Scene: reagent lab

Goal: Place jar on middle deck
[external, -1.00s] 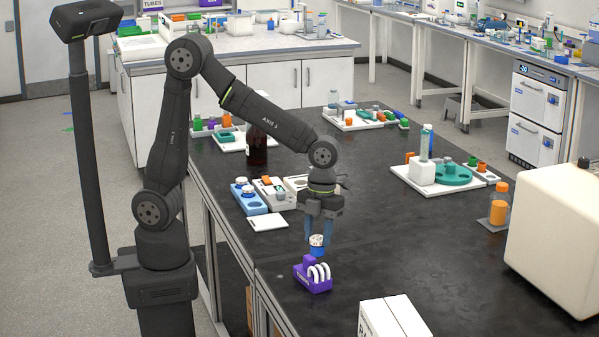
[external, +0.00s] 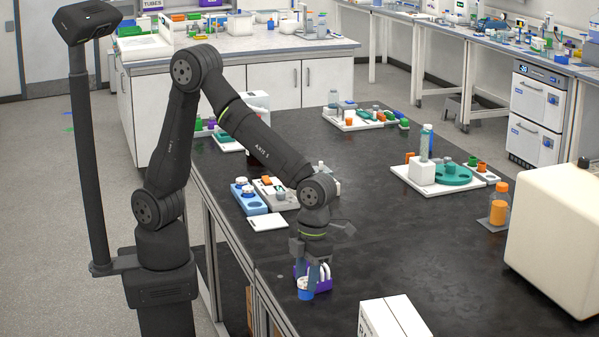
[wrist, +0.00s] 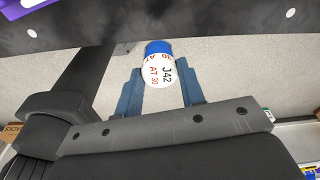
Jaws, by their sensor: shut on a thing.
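The jar (external: 306,293) is small, white with orange and dark print, and has a blue end. In the wrist view the jar (wrist: 159,70) sits between the two blue fingers of my gripper (wrist: 160,84), which is shut on it. In the external view my gripper (external: 312,276) holds it low at the bench's near edge, blue end down, in front of the purple holder (external: 326,282) with white rings. Whether it touches the bench or holder is unclear. The wrist view shows floor behind the jar. I cannot tell which surface is the middle deck.
A blue block (external: 250,198), a flat white plate (external: 267,222) and a pale tray (external: 284,204) lie behind my gripper. A white box (external: 393,318) stands at the front right. Farther trays (external: 404,178) hold coloured labware. The dark bench (external: 400,245) is clear at centre right.

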